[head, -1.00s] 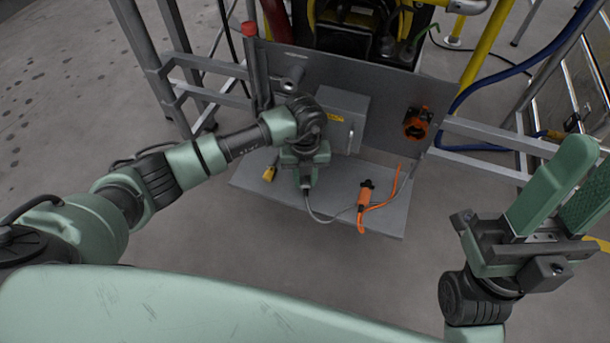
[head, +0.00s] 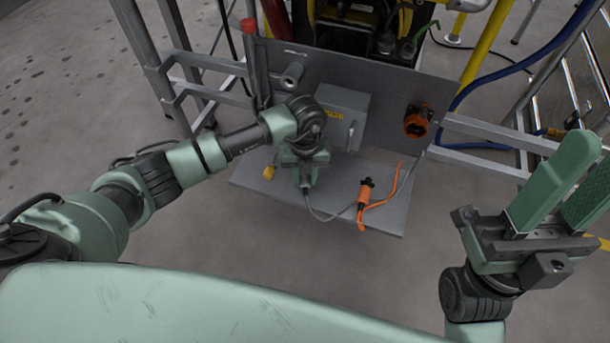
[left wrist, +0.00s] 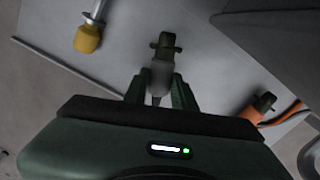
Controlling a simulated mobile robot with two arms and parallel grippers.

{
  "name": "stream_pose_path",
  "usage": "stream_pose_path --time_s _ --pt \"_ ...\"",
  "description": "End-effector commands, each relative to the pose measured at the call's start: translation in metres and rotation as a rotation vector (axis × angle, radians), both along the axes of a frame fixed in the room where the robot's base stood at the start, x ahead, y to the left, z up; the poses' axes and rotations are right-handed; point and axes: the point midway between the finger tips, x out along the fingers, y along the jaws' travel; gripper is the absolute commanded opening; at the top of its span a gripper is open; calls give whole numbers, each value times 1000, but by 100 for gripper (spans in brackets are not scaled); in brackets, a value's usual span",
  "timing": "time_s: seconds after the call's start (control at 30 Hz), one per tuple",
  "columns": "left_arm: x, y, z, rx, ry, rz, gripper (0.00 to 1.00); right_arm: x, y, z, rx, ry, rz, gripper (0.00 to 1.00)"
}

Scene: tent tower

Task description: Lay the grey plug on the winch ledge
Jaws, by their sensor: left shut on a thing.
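My left gripper (head: 304,178) is shut on the grey plug (left wrist: 160,76), just over the winch ledge (head: 338,180). In the left wrist view the plug sits between the two fingertips, its dark green end pointing away over the ledge. A grey cable trails from the plug to the right across the ledge in the head view. The gripper hides most of the plug there. I cannot tell whether the plug touches the ledge. My right gripper (head: 552,205) is off to the right, its fingers apart and empty.
An orange plug (head: 365,194) with an orange cable lies to the right. A grey box (head: 341,112) and an orange socket (head: 417,121) are on the upright panel behind. The ledge between is mostly clear.

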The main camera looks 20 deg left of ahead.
Motion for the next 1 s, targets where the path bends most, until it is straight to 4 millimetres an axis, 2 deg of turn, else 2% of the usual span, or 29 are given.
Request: stream_pose_path --time_s 0.47,0.5,0.6,1.0 --pt "0 0 -6 0 0 0 0 1 0 1 -2 -6 0 36" --pt "0 0 -6 0 0 0 29 1 0 1 -2 -7 -1 36" --pt "0 0 -6 0 0 0 52 1 0 3 -2 -11 -1 36" --pt "0 0 -1 -1 -1 0 52 0 0 6 0 -17 -1 36"
